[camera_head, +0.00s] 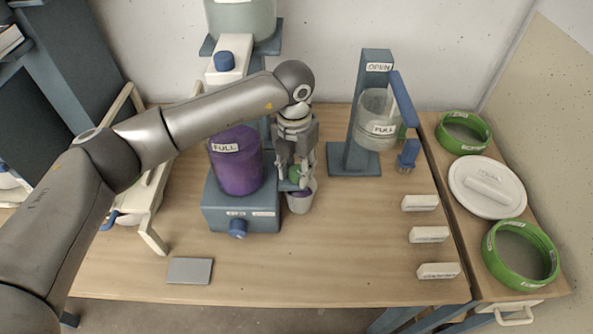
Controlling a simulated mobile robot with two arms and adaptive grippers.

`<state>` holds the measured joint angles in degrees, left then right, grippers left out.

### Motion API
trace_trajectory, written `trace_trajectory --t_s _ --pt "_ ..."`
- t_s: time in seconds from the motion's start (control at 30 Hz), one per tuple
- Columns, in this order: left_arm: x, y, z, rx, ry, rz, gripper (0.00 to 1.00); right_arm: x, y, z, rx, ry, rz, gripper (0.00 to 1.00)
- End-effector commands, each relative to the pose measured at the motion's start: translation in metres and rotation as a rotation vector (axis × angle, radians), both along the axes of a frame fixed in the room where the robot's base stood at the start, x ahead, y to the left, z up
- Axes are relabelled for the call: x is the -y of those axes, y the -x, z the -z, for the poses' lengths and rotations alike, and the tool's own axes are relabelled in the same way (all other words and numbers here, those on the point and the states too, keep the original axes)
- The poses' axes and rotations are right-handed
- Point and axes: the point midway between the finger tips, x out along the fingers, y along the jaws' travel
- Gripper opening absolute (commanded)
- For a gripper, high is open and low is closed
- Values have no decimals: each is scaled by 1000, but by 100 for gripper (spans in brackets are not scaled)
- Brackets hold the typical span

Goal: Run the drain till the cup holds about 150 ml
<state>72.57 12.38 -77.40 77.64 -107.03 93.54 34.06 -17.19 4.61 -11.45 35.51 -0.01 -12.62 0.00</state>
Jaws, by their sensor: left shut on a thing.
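A purple bucket (238,175) labelled FULL stands on a blue-grey base (216,213) with a blue knob (237,229) on its front. A small pale cup (301,203) stands just right of the base, with purple showing inside its top; its level cannot be read. My left gripper (294,181) points down above the cup, beside the purple bucket. It is shut on a small green part (295,173), apparently the drain's handle, mostly hidden by the fingers. The drain spout is hidden too. My right gripper is not in view.
A clear container (377,124) marked FULL hangs on a blue stand (355,158) marked OPEN. White label blocks (429,235) lie at right. Green rings (520,255) and a white lid (487,187) lie on the side table. A grey plate (190,271) lies at front left.

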Motion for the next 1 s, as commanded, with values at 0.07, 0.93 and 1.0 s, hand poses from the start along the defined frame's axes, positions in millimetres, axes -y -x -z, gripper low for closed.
trace_trajectory --t_s 0.07,0.93,1.0 --pt "0 -1 5 4 -1 54 10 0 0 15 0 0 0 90" --pt "-1 -1 1 2 -2 594 10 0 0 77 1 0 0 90" --pt "-1 -1 1 1 -1 606 10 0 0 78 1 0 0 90"
